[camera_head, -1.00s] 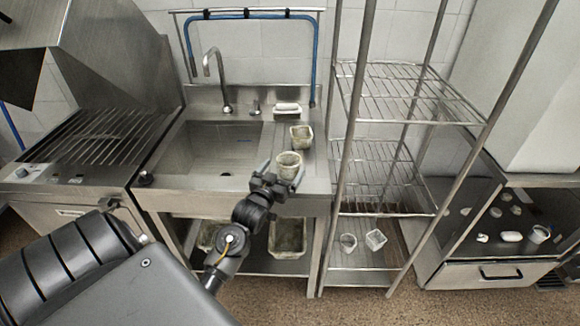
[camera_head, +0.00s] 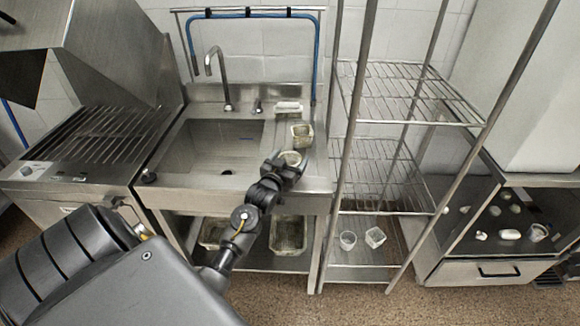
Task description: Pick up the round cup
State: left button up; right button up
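The round cup (camera_head: 291,157) is a small, pale, dirty-looking cup on the steel counter right of the sink. Its upper rim shows, and its lower part is hidden by my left gripper. My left gripper (camera_head: 288,163) is right at the cup, with its fingers on either side of it. I cannot tell whether the fingers touch the cup or leave a gap. My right gripper is not in view.
A squarish cup (camera_head: 302,134) stands just behind the round cup, with a white item (camera_head: 288,107) farther back. The sink basin (camera_head: 212,145) lies to the left. A wire shelf rack (camera_head: 380,180) stands close on the right, with two small containers on its lowest shelf.

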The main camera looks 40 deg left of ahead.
pick_arm(q)
jog(key=c, duration=0.7)
jog(key=shift+r, duration=0.1)
jog(key=shift+r, duration=0.2)
notch_tip(320, 180, up, 2)
jog(key=shift+r+b, duration=0.1)
jog(key=shift+b, duration=0.35)
jog(key=s+r, duration=0.3)
jog(key=s, duration=0.1)
jog(key=s+r, duration=0.3)
jog(key=s, duration=0.2)
jog(key=s+r, duration=0.4)
jog(key=s, duration=0.1)
jog(key=shift+d+r+b, duration=0.1)
jog(key=shift+d+b, duration=0.2)
jog(key=shift+d, duration=0.1)
jog(key=shift+r, duration=0.1)
